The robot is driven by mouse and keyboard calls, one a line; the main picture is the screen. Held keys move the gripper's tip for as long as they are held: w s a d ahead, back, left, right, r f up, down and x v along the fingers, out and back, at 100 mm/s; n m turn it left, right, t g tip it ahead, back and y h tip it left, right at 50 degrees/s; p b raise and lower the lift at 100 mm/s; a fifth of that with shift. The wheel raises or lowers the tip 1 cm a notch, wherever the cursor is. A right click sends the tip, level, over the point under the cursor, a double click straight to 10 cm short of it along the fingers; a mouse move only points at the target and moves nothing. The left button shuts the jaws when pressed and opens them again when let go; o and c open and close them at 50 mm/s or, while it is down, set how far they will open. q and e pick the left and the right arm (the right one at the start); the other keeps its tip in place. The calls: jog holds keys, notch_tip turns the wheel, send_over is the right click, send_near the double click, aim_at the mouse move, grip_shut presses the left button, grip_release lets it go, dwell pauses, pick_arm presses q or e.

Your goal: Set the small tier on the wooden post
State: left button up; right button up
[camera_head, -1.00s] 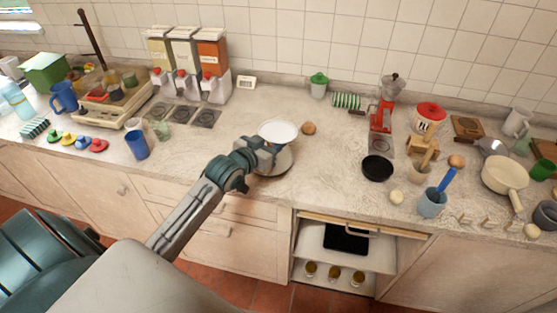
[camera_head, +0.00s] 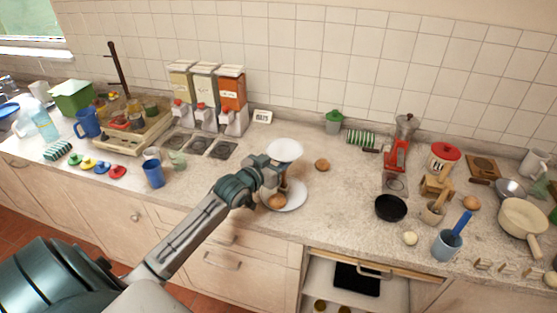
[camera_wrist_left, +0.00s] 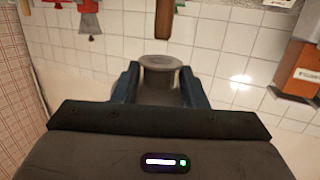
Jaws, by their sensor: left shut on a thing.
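The small tier (camera_head: 285,150) is a shallow white dish. My left gripper (camera_head: 271,167) is shut on it from below and holds it roughly level above a larger white plate (camera_head: 296,202). In the left wrist view a grey round-lipped part (camera_wrist_left: 160,75) sits between the two fingers. A brown upright piece, perhaps the wooden post (camera_head: 284,183), shows in part between the dish and the plate. The gripper and dish hide much of it, so I cannot tell whether they touch. A brown round thing (camera_head: 277,201) is at the plate's front. My right gripper is not in view.
A brown egg-like thing (camera_head: 322,165) lies right of the plate. A black pan (camera_head: 390,208) and red grinder (camera_head: 396,160) stand farther right. Dispensers (camera_head: 207,97) stand behind left, a blue cup (camera_head: 153,174) left. Counter between plate and pan is mostly clear.

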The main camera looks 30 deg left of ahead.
pick_arm(q)
jog(key=shift+f+b, duration=1.4)
jog(key=shift+f, duration=0.95)
jog(key=o, duration=1.1)
jog(key=shift+o, duration=0.2)
jog(key=shift+s, duration=0.5)
jog(key=s+r, duration=0.1)
jog(key=s, duration=0.8)
jog(key=shift+s+a+r+b, duration=0.25)
jog(key=shift+s+a+b, duration=0.1)
jog(key=shift+a+b, duration=0.05)
